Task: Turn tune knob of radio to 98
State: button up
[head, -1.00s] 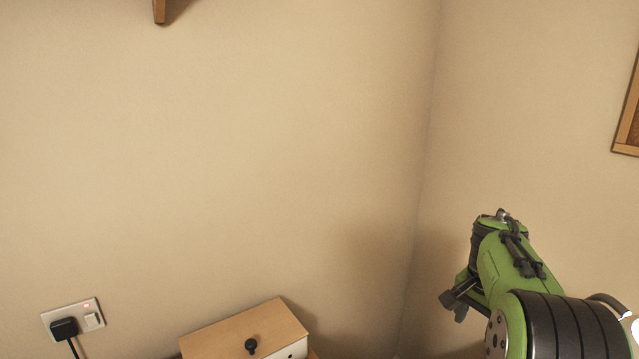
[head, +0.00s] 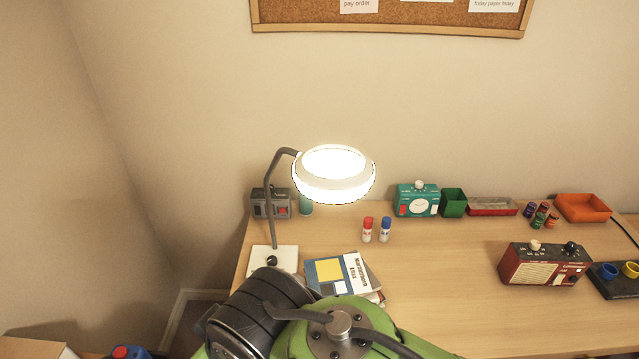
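A dark red radio (head: 510,268) stands upright on the right part of the desk in the head view. Its front has a cream panel and a small dial area at the right. A cream knob (head: 535,246) and a black knob (head: 571,248) show on its top. Which one is the tune knob, and the dial reading, are too small to tell. My green and black arm fills the bottom middle of the view, left of the radio and apart from it in the picture. My gripper is not in view.
A black stand with cups (head: 612,283) is close right of the radio. The wooden desk (head: 450,270) is clear left of the radio.

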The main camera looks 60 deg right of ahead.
aim_at(534, 245)
jog(key=z, duration=3.75)
